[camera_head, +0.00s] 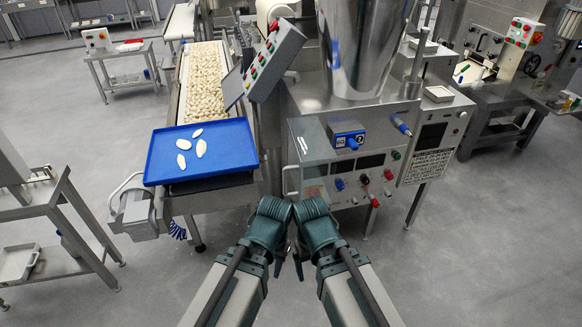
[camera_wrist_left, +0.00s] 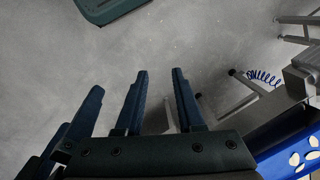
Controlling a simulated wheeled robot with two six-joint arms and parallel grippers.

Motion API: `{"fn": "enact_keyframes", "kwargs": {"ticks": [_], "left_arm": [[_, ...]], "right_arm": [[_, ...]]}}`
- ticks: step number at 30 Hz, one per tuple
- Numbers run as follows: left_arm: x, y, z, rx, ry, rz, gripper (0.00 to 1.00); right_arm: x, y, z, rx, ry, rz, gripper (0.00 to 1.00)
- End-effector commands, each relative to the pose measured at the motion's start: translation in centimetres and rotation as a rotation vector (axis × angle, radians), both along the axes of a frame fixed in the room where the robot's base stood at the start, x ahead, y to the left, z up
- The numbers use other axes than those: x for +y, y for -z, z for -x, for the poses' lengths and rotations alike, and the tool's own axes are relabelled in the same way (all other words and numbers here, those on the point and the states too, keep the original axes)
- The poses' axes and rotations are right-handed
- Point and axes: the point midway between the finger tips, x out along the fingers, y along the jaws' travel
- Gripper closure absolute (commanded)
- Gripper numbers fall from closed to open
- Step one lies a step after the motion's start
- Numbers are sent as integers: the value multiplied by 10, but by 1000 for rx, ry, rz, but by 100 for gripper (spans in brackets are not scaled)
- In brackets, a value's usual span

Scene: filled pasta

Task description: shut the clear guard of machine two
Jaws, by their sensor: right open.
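The steel machine (camera_head: 345,165) in front of me has a metal hopper on top and a small blue unit (camera_head: 347,136) with a dark badge on its front, which may be a 2. My left gripper (camera_head: 272,208) and my right gripper (camera_head: 311,208) are side by side just in front of the machine, low and empty. In the left wrist view the left gripper's fingers (camera_wrist_left: 158,95) stand apart over bare floor.
A blue tray (camera_head: 210,165) with a few pale pieces lies at the near end of a conveyor (camera_head: 207,80) full of pasta. A tilted control box (camera_head: 268,65) overhangs beside it. Benches (camera_head: 45,235) stand at left, another machine (camera_head: 500,50) at right. Floor at front right is free.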

Motion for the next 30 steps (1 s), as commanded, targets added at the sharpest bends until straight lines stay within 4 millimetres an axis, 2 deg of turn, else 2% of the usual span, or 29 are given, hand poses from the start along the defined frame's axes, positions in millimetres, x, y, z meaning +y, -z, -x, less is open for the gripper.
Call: {"fn": "enact_keyframes", "kwargs": {"ticks": [1, 2, 5, 6, 8, 12, 15, 18, 21, 26, 30], "left_arm": [[0, -6, -9, -3, -6, 21, 74], [0, -10, -16, -6, -11, 41, 79], [1, -29, -55, -32, -36, 153, 97], [4, -39, -74, -52, -49, 210, 100], [11, -55, -106, -91, -70, 298, 100], [37, -92, -171, -203, -124, 470, 100], [59, -115, -206, -281, -157, 556, 100], [77, -130, -228, -339, -182, 611, 100], [86, -137, -239, -372, -194, 637, 100], [88, -137, -241, -380, -197, 646, 100], [84, -127, -244, -379, -195, 644, 100]], "right_arm": [[0, -6, 0, 0, 0, 0, 10], [0, -10, 0, 0, 0, 0, 10], [0, -30, 0, 0, 0, 0, 10], [0, -39, 0, 0, 0, 0, 10], [0, -51, 0, 0, 0, 0, 10], [0, -75, 0, 0, 0, 0, 10], [0, -87, 0, 0, 0, 0, 10], [0, -93, 0, 0, 0, 0, 10], [0, -96, 0, 0, 0, 0, 10], [0, -94, 0, 0, 0, 0, 10], [0, -84, 0, 0, 0, 0, 10]]}}
